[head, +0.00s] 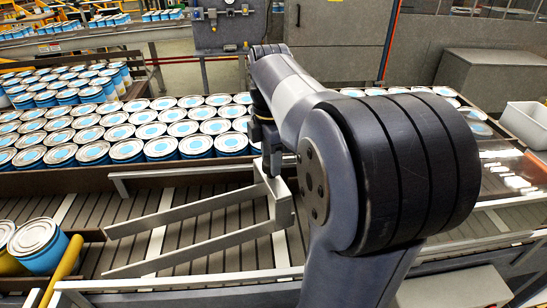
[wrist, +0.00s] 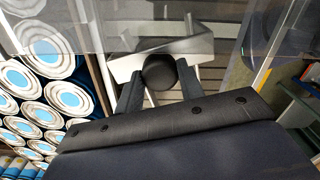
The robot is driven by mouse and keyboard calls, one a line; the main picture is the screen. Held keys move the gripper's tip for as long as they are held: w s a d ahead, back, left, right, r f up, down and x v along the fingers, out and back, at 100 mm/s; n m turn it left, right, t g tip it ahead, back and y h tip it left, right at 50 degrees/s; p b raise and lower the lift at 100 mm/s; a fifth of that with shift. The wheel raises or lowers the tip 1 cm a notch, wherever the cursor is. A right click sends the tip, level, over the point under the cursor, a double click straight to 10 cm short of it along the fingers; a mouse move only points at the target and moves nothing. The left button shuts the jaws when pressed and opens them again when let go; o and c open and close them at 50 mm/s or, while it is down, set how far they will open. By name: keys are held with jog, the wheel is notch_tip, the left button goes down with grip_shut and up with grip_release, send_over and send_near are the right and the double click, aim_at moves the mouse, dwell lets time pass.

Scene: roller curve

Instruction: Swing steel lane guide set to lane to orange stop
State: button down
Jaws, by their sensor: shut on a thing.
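The steel lane guide (head: 200,252) is a pale metal fork with two long bars. It lies over the slatted roller lane in the head view, its bars pointing left and its joined end at right. My gripper (head: 270,170) is at that joined end, partly hidden by my arm. In the wrist view my gripper (wrist: 160,88) is shut on a round black knob (wrist: 160,70), with a pale metal part of the guide (wrist: 200,48) just behind it. I cannot make out a clearly orange stop; a yellow-orange bar (head: 63,271) stands at the lower left.
Many blue-and-white cans (head: 130,150) fill the lane behind the guide, beyond a dark rail. More cans (head: 38,245) stand at the lower left. A white bin (head: 526,122) is at right. My arm hides the right middle of the lane.

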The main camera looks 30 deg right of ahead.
jog(key=shift+w+r, duration=0.2)
jog(key=c, duration=1.3)
grip_release()
jog(key=shift+c, duration=0.2)
jog(key=o, duration=0.4)
jog(key=shift+w+f, duration=0.15)
notch_tip(320, 180, up, 11)
jog(key=shift+f+b, duration=0.1)
jog(key=shift+b, duration=0.2)
jog(key=shift+f, duration=0.1)
